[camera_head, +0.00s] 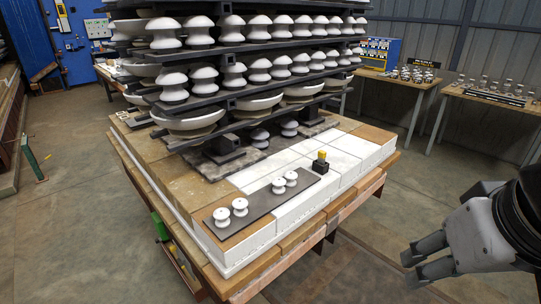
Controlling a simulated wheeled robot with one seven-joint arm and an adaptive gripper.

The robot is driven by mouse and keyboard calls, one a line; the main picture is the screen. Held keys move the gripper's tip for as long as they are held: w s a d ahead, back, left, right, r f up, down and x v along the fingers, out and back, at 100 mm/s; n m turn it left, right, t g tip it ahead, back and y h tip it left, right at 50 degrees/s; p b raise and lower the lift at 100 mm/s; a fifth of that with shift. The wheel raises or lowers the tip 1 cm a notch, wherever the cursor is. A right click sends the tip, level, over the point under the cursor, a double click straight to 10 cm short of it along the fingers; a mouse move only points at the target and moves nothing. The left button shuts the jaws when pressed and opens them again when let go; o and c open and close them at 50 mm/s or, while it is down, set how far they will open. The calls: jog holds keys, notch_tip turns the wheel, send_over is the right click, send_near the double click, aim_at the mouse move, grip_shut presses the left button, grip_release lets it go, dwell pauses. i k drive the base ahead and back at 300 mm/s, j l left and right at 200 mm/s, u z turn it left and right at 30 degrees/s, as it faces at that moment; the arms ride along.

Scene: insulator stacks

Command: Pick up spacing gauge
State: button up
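My gripper (411,269) is at the lower right, beyond the table's right edge and well apart from the gauge. Its two grey fingers point left with a gap between them, and nothing shows between them.
Stacked dark shelves with white insulators (259,69) rise behind the gauge, with dark supports (225,150) below. Side tables (490,95) stand at the back right. The floor (440,185) between is clear.

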aim_at(322, 154)
jog(key=i+l+u, duration=0.2)
jog(key=i+l, duration=0.75)
jog(key=i+l+u, duration=0.15)
jog(key=i+l, duration=0.9)
jog(key=l, duration=0.1)
